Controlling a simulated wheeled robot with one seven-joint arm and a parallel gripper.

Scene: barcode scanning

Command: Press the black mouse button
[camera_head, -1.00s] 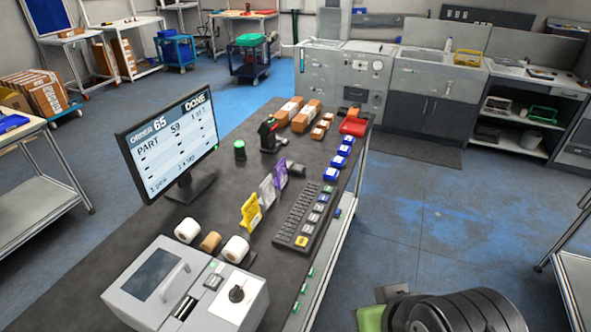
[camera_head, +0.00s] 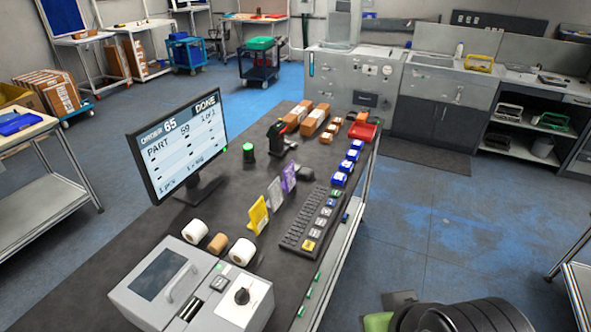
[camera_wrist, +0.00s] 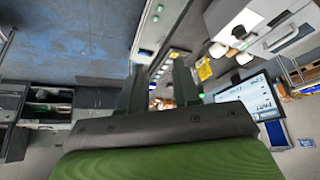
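A small dark rounded thing (camera_head: 306,173) lies on the dark bench top, just right of the purple card; it may be the black mouse, but it is too small to be sure, and no button shows on it. My arm is a black rounded shape at the bottom right of the head view, off the bench's right side; my fingertips are hidden there. In the wrist view my gripper (camera_wrist: 160,75) has two dark fingers standing apart with nothing between them. It is well away from the dark thing.
Open blue floor (camera_head: 440,230) lies right of the bench.

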